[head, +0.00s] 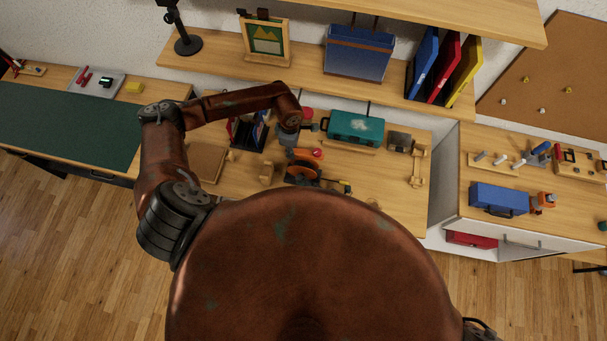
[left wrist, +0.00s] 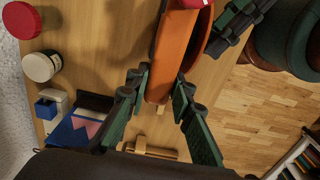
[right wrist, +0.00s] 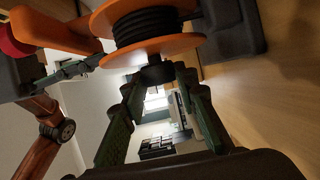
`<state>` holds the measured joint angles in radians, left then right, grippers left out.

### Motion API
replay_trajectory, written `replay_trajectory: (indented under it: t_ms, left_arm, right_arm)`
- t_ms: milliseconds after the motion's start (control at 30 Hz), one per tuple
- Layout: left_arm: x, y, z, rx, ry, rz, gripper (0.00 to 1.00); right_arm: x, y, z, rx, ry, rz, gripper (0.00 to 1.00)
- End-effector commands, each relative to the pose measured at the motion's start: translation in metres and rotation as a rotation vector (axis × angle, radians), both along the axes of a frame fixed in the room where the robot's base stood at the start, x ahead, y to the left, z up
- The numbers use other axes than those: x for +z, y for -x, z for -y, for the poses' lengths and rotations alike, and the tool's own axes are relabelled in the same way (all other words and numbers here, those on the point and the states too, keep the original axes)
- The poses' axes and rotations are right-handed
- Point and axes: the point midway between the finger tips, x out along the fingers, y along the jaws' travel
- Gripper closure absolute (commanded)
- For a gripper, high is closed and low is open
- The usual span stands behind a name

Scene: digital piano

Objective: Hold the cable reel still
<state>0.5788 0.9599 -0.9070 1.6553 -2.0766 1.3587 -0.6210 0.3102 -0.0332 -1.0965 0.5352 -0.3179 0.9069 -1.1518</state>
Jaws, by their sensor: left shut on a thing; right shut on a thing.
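The cable reel (head: 303,172) is orange with black cable wound on it and stands on the wooden workbench. My left gripper (head: 293,150) is at its far side. In the left wrist view my left fingers (left wrist: 160,85) are shut on the reel's orange frame (left wrist: 174,50). In the right wrist view the reel's orange flange and black cable (right wrist: 150,28) fill the top. My right gripper (right wrist: 156,78) is shut on a dark round part at the reel's lower side. In the head view my body hides most of the right arm.
A teal case (head: 356,127) stands behind the reel on the bench (head: 390,190). Small wooden stands (head: 418,165) are to the right. A shelf (head: 320,80) overhangs the back.

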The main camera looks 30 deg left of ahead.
Motion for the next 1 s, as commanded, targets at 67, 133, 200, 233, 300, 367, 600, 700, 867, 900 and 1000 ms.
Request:
replay_trajectory:
  t_ms: [67, 133, 200, 233, 300, 367, 600, 700, 867, 900, 1000]
  left_arm:
    - [0.0004, 0.0016, 0.0050, -0.004, 0.010, -0.003, 0.98]
    - [0.0004, 0.0016, 0.0051, -0.004, 0.010, -0.003, 0.98]
    - [0.0003, 0.0017, 0.0053, -0.004, 0.010, -0.003, 0.98]
    - [0.0003, 0.0016, 0.0052, -0.004, 0.010, -0.003, 0.98]
    - [0.0002, 0.0017, 0.0053, -0.004, 0.010, -0.003, 0.98]
    - [0.0001, 0.0017, 0.0052, -0.003, 0.010, -0.003, 0.98]
    - [-0.0002, 0.0017, 0.0046, -0.003, 0.009, -0.003, 0.98]
    - [-0.0003, 0.0016, 0.0044, -0.002, 0.009, -0.003, 0.98]
    - [-0.0004, 0.0014, 0.0038, -0.002, 0.008, -0.002, 0.98]
    - [-0.0004, 0.0014, 0.0035, -0.002, 0.007, -0.002, 0.98]
    - [-0.0004, 0.0012, 0.0030, -0.002, 0.006, -0.002, 0.98]
  right_arm:
    - [-0.0037, 0.0000, -0.0002, -0.003, -0.006, -0.008, 0.97]
    - [-0.0037, 0.0000, 0.0007, -0.005, -0.019, -0.011, 0.97]
    - [-0.0033, 0.0006, 0.0010, -0.005, -0.029, -0.012, 0.97]
    - [-0.0032, 0.0007, 0.0010, -0.006, -0.033, -0.013, 0.97]
    - [-0.0032, 0.0009, 0.0018, -0.007, -0.038, -0.014, 0.97]
    - [-0.0029, 0.0011, 0.0021, -0.007, -0.042, -0.014, 0.97]
    - [-0.0026, 0.0010, 0.0026, -0.007, -0.045, -0.014, 0.97]
    - [-0.0025, 0.0010, 0.0027, -0.007, -0.045, -0.014, 0.97]
    - [-0.0022, 0.0010, 0.0026, -0.007, -0.046, -0.014, 0.65]
    - [-0.0020, 0.0008, 0.0025, -0.006, -0.046, -0.014, 0.62]
    - [-0.0014, 0.0008, 0.0023, -0.006, -0.048, -0.012, 0.55]
